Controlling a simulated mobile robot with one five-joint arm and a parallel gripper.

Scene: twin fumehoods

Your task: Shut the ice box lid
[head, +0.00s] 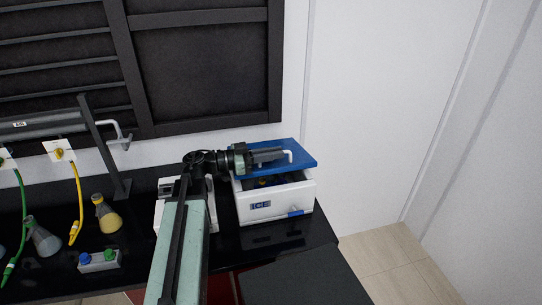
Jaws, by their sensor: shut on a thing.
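The ice box (248,212) is a white box marked "ICE" near the right end of the black bench. Its blue lid (305,162) is raised above the box, and an open gap shows at the front between lid and rim. The dark inside and part of something yellowish show through this gap. My gripper (278,155) lies over the lid from the left, shut on the lid at a white handle (290,155). The exact grip is partly hidden by the fingers.
A flask with yellow liquid (107,216), another flask (42,238) and a small rack with blue and green caps (99,261) stand on the bench at left. Yellow and green hoses hang there. A white wall is close behind the box. Open floor lies to the right.

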